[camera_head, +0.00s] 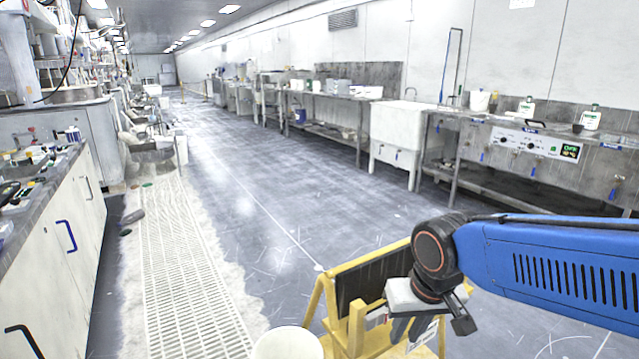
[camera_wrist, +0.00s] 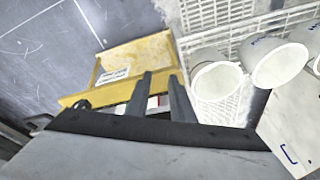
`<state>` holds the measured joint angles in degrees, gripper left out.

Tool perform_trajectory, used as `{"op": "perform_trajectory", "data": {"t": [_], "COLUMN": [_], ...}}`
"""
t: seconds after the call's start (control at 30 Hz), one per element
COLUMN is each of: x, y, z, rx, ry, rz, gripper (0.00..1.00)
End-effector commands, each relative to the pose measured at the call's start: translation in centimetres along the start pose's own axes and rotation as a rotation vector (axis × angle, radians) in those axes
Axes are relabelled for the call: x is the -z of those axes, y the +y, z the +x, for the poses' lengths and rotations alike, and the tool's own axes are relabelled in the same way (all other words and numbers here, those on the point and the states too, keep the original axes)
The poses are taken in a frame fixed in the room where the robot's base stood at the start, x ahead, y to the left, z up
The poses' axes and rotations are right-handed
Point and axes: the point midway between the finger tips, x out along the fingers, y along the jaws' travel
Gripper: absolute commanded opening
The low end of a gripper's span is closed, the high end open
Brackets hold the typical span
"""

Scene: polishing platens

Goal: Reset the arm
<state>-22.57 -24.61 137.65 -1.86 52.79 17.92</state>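My gripper (camera_head: 425,328) is at the lower right of the head view, at the end of my blue arm and pointing down over a yellow stand (camera_head: 357,325). In the wrist view my gripper (camera_wrist: 160,76) shows two dark fingers apart, with a gap between them and nothing held. The yellow stand (camera_wrist: 135,58) lies beyond the fingers in that view, with a white label on it. A small red and white patch shows between the fingers. Whether the fingers touch the stand cannot be told.
White round containers (camera_wrist: 217,82) stand right of the fingers; one (camera_head: 287,344) shows at the head view's bottom. A white grated strip (camera_head: 175,265) runs along the floor. Cabinets (camera_head: 62,235) line the left, sinks and benches (camera_head: 398,128) the right. The middle floor is clear.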

Motion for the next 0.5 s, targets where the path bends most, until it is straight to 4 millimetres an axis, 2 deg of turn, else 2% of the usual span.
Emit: {"op": "perform_trajectory", "data": {"t": [0.03,0.2,0.4,0.5], "x": [-0.6,-3.0,-6.2,-7.6], "y": [1.5,5.3,8.8,9.9], "z": [-0.6,-2.3,-3.7,-4.1], "rx": [-0.003,-0.017,-0.046,-0.06], "ry": [0.018,0.071,0.128,0.149], "rz": [0.016,0.041,0.067,0.074], "gripper": [0.21,0.21,0.21,0.21]}}
